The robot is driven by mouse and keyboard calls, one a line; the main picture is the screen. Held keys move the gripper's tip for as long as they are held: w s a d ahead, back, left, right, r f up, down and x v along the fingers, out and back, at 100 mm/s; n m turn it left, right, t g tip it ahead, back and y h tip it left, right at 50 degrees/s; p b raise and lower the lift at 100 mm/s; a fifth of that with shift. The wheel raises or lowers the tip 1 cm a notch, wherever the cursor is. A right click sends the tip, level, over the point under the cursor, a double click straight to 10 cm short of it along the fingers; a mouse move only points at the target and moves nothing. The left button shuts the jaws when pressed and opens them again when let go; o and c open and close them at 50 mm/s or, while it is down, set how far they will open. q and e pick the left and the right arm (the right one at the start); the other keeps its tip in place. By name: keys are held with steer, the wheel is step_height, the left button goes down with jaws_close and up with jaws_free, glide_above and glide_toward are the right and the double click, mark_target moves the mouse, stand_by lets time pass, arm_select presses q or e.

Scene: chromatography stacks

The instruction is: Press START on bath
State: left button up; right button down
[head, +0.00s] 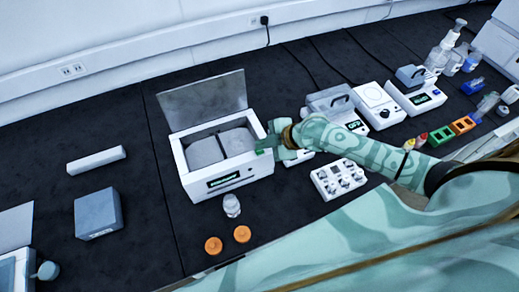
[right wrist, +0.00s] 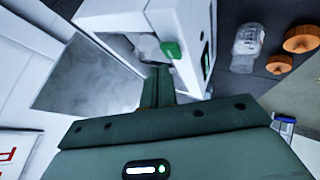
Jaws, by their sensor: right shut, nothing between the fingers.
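The bath (head: 192,187) is a white box with its grey lid (head: 205,100) raised. A dark display (head: 223,180) with green lettering is on its front. My right gripper (head: 266,146) is at the bath's right side, near the front corner. In the right wrist view its closed fingers (right wrist: 158,84) are empty and point at the white bath body (right wrist: 130,30). A green button-like part (right wrist: 170,50) shows just beyond the fingertips; whether they touch it I cannot tell. No START label is readable. My left gripper is out of view.
A clear bottle (head: 231,205) and two orange caps (head: 242,233) lie in front of the bath. A white block with several knobs (head: 338,178) sits to the right, below my right arm. A blue-grey box (head: 98,213) stands at left.

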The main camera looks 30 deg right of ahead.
mark_target(263, 152)
steer(key=shift+f, duration=0.15)
stand_by(0.7)
steer(key=shift+f, duration=0.25)
steer(key=shift+f+b, duration=0.45)
steer(key=shift+b, duration=0.1)
stand_by(0.4)
steer(key=shift+r, duration=0.15)
steer(key=shift+r+p, duration=0.75)
steer(key=shift+p, duration=0.05)
step_height(263, 152, up, 5)
steer(key=p, duration=0.4)
steer(key=shift+p, duration=0.35)
